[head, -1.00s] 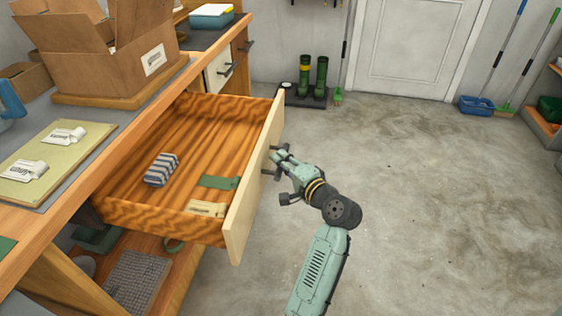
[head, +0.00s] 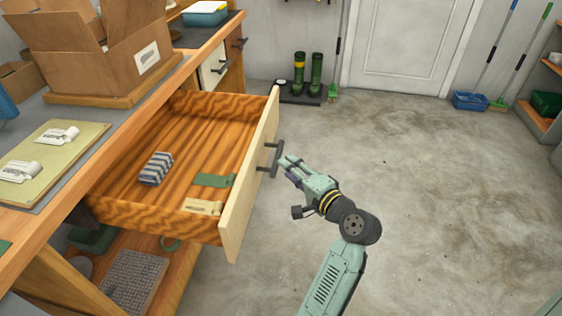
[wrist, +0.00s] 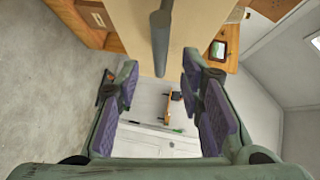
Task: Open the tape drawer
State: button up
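The wooden drawer (head: 170,221) stands pulled far out of the workbench in the head view. Inside it lie a striped bundle, a green piece and a pale packet; I cannot tell whether any of them is tape. Its dark bar handle (head: 272,159) is on the pale front panel (head: 246,200). My gripper (head: 284,168) is just right of the handle, apart from it. In the wrist view my gripper (wrist: 161,95) has its purple-padded fingers spread with nothing between them. The handle (wrist: 160,42) shows ahead, beyond the fingertips.
A cardboard box (head: 105,60) and a board with white packets (head: 50,160) are on the workbench. A shut drawer (head: 213,65) is farther along. Green boots (head: 307,75) stand by the wall. The concrete floor to the right is clear.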

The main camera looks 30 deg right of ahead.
jog(key=s, duration=0.5)
jog(key=shift+s+d+r, duration=0.15)
jog(key=shift+d+r, duration=0.2)
jog(key=shift+d, duration=0.05)
